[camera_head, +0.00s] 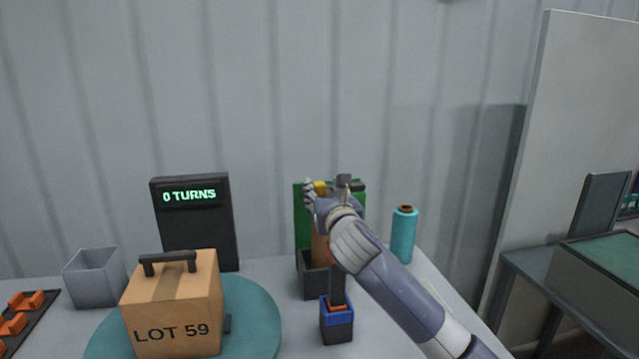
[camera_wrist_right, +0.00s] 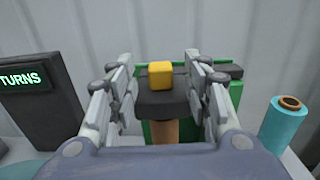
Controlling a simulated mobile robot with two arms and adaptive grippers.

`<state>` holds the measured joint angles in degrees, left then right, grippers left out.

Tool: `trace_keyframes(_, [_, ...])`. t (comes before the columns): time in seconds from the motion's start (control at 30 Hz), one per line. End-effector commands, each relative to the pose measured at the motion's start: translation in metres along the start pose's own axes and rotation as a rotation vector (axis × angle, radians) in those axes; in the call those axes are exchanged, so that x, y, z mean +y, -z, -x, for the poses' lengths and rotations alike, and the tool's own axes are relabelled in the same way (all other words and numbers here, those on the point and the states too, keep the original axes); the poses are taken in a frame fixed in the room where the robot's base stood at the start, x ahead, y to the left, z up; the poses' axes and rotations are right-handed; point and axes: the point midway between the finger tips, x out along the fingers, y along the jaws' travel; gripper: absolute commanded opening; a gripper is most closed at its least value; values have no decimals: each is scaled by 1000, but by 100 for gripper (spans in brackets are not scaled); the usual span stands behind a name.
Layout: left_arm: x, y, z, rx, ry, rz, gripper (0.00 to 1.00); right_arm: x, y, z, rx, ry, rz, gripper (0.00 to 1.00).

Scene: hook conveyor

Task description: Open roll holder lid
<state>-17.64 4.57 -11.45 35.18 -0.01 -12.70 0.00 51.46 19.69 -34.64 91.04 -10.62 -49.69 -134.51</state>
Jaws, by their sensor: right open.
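The roll holder has a green back panel (camera_head: 301,222) and a dark lower box (camera_head: 312,278). In the right wrist view, a dark lid (camera_wrist_right: 163,103) carries a yellow knob (camera_wrist_right: 160,76), with a brown roll (camera_wrist_right: 166,131) under it. The knob also shows in the head view (camera_head: 320,187). My right gripper (camera_head: 313,190) is open at the top of the holder. In its wrist view the two fingers (camera_wrist_right: 157,62) stand left and right of the knob, with gaps on both sides. My arm hides part of the holder. My left gripper is out of view.
A carton marked LOT 59 (camera_head: 178,310) sits on a teal turntable (camera_head: 262,320) before a dark display (camera_head: 195,235) reading 0 TURNS. A blue-and-black block (camera_head: 337,322) stands in front of the holder. A teal roll (camera_head: 403,236) stands to its right; a grey bin (camera_head: 95,278) stands left.

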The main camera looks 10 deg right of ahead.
Motion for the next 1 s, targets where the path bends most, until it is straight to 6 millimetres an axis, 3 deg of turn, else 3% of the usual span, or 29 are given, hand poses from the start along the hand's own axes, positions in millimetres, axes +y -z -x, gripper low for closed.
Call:
trace_keyframes(0.3, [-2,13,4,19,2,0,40,0,-1,-38,1,1,-1,45])
trace_keyframes(0.8, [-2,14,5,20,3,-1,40,0,0,-48,0,-1,0,45])
trace_keyframes(1.0, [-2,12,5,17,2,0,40,0,0,-48,0,-1,0,2])
